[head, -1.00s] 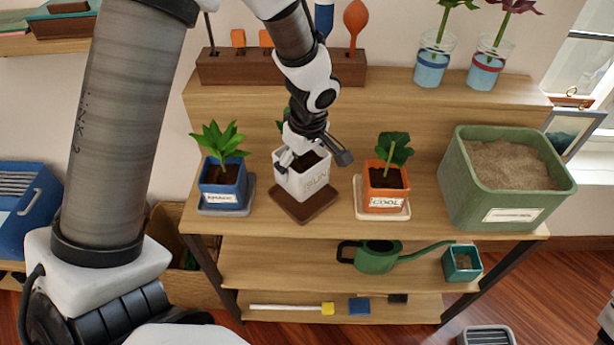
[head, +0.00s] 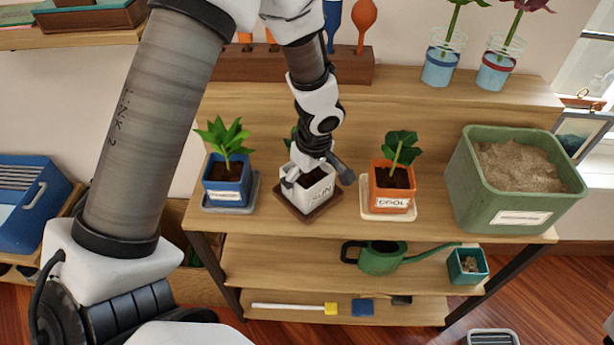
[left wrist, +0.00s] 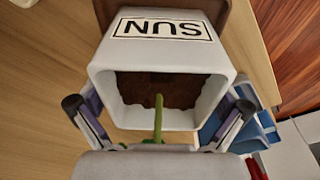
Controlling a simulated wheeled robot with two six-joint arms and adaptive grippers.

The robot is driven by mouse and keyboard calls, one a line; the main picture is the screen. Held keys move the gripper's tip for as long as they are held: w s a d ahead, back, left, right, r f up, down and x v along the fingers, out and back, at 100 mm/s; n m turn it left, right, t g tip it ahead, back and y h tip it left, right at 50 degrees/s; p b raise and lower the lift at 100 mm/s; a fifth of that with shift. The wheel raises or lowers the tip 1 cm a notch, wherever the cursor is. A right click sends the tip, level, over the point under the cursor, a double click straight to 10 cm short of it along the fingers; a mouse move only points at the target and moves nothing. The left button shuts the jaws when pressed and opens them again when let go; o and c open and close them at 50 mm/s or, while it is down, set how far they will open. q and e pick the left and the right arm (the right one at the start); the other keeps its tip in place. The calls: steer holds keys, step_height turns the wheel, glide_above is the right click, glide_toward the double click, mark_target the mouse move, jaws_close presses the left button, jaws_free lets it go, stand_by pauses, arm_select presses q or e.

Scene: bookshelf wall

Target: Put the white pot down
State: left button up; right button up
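The white pot (head: 312,191), labelled SUN, stands upright at the brown saucer (head: 293,210) on the shelf's upper board and appears to rest on it. It holds dark soil and a green sprout. In the left wrist view the white pot (left wrist: 165,55) fills the middle, with the brown saucer (left wrist: 231,18) beyond it. My left gripper (head: 316,175) reaches down from above. Its fingers lie along two opposite sides of the pot's rim and seem closed on it; the exact contact is hard to see. My right gripper is not in view.
A blue pot (head: 227,192) stands to the left and an orange pot (head: 392,196) to the right, each on its own saucer. A green soil bin (head: 515,205) stands further right. A wooden tool block (head: 270,66) is behind. A watering can (head: 381,259) sits below.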

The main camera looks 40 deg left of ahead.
arm_select(q)
steer(key=shift+r, duration=0.1)
steer(key=shift+r+p, duration=0.3)
steer(key=shift+p, duration=0.05)
step_height(320, 180, up, 11)
steer(key=d+p, duration=0.1)
steer(key=shift+s+d+r, duration=0.15)
steer(key=shift+d, duration=0.2)
